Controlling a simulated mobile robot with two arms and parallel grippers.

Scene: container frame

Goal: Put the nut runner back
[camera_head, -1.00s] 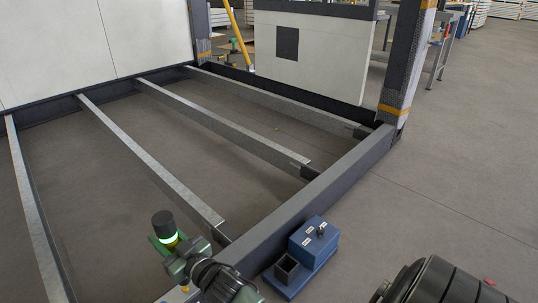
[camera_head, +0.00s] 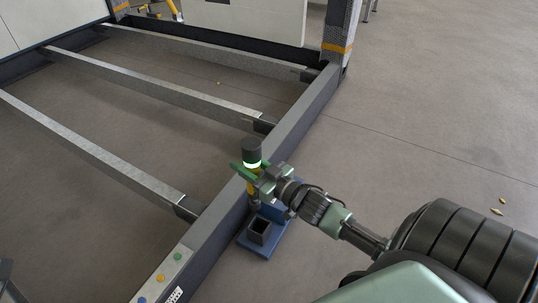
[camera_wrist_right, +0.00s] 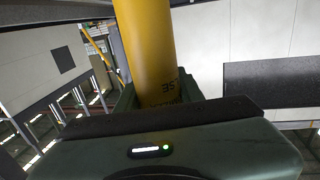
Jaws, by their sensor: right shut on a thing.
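The nut runner (camera_head: 252,150) has a black top, a glowing pale ring and a yellow body. My right gripper (camera_head: 250,176) is shut on its yellow body and holds it roughly upright. The yellow body also fills the upper middle of the right wrist view (camera_wrist_right: 145,50), between green gripper parts. A blue stand (camera_head: 280,238) with a dark, square, open-topped socket (camera_head: 259,228) is on the floor beside the dark frame beam. The nut runner's lower end appears just above and behind the socket in the head view; the arm hides part of the stand. My left gripper is not in view.
The dark frame beam (camera_head: 285,130) runs diagonally past the stand. Grey crossbars (camera_head: 160,88) span the floor inside the frame. A panel with coloured buttons (camera_head: 163,276) is on the beam's near end. The floor at right is clear apart from small bits (camera_head: 497,211).

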